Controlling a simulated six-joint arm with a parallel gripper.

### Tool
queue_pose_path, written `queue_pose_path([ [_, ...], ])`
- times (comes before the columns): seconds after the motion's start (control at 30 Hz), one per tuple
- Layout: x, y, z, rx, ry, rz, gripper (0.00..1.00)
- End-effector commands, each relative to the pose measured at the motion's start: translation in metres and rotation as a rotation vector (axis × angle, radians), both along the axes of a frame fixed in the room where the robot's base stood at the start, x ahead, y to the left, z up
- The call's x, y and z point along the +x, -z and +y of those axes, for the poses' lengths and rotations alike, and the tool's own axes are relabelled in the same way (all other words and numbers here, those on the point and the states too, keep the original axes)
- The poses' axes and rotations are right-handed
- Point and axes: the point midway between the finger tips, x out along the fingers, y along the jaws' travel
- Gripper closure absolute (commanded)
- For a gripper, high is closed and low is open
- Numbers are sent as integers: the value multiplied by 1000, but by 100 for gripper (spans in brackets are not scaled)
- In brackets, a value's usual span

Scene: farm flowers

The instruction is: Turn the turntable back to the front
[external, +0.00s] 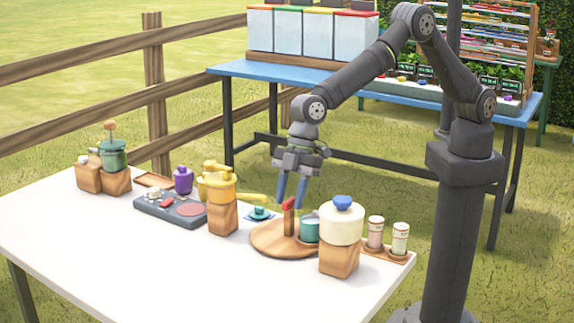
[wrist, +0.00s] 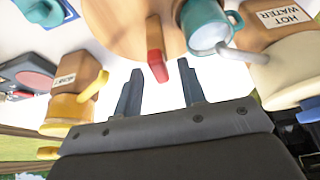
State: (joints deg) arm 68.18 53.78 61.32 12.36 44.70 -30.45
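The round wooden turntable (external: 266,240) sits on the white table. A wooden post with a red tip (external: 288,203) stands up from it. A teal mug (external: 309,230) is on the turntable beside the post. In the wrist view the turntable (wrist: 112,22) is at the top, with the red-tipped handle (wrist: 156,62) pointing toward my fingers and the mug (wrist: 207,28) to its right. My gripper (external: 291,190) is above the turntable, close to the red tip. Its two fingers are apart and empty in the wrist view (wrist: 161,88); whether they touch the handle is unclear.
A cream dispenser with a blue knob (external: 341,222) stands right of the turntable, its label reading HOT WATER in the wrist view. A yellow dispenser (external: 220,190) stands left. Two cups (external: 375,232) are at the right. The table's front left is clear.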

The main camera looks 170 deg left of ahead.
Motion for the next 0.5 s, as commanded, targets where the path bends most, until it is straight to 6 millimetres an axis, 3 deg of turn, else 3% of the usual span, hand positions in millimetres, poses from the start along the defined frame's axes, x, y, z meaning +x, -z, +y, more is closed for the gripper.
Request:
queue_pose_path([
  [0.07,0,0,0,0,0,0,67],
  [0.23,0,0,0,0,0,0,100],
  [0.5,0,0,0,1,-2,1,100],
])
